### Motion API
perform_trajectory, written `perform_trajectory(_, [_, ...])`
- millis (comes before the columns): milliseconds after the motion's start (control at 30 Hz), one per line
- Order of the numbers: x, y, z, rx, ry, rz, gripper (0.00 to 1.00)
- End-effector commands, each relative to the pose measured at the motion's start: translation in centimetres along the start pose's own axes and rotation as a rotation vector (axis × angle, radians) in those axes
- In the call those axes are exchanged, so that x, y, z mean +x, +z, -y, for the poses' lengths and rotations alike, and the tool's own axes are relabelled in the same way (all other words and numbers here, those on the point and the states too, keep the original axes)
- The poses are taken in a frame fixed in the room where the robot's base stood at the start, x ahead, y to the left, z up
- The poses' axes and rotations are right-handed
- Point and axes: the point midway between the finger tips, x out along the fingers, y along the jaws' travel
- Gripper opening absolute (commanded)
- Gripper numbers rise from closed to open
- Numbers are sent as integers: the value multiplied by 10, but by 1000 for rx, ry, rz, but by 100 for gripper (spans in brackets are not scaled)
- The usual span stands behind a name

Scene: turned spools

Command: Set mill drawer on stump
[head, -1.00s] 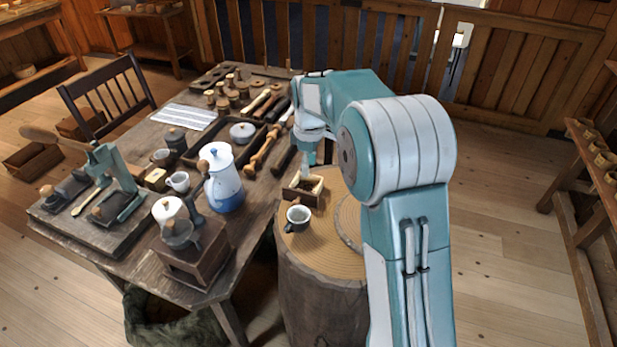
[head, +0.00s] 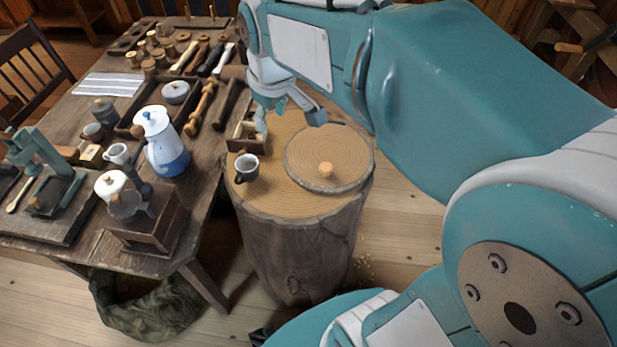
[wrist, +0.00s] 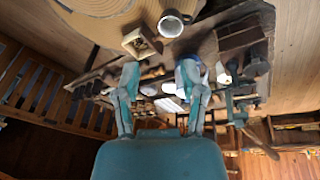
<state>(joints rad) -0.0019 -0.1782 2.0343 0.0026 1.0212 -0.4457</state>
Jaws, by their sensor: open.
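The mill drawer (head: 236,146) is a small open-topped wooden box with something dark inside. It rests on the stump (head: 290,240) near its back left edge, behind a dark cup (head: 246,168). My gripper (head: 288,118) is open just above and right of the drawer, with one finger overlapping the drawer's right end in the head view. In the wrist view, the drawer (wrist: 141,43) lies beyond the spread fingertips (wrist: 159,70), with nothing between them. The coffee mill (head: 145,225) stands on the table's front corner.
The table (head: 205,195) at left holds a blue-white pot (head: 165,150), a tool tray and several spools. My arm fills the right side. Floor shows right of the stump.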

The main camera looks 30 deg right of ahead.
Motion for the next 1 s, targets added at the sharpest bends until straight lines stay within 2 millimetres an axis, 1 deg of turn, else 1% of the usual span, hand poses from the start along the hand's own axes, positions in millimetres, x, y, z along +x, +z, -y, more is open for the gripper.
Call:
perform_trajectory(33, [-7, 11, 5, 30, 9, -18, 53])
perform_trajectory(100, [-13, 24, 11, 75, 18, -40, 53])
perform_trajectory(300, [-24, 63, 30, 204, 38, -103, 53])
perform_trajectory(500, [-26, 102, 48, 331, 50, -168, 53])
perform_trajectory(600, [-24, 118, 55, 385, 53, -195, 53])
perform_trajectory(700, [-22, 128, 60, 424, 54, -214, 53])
perform_trajectory(800, [-21, 133, 62, 442, 54, -223, 53])
perform_trajectory(1000, [-20, 133, 62, 446, 53, -223, 53])
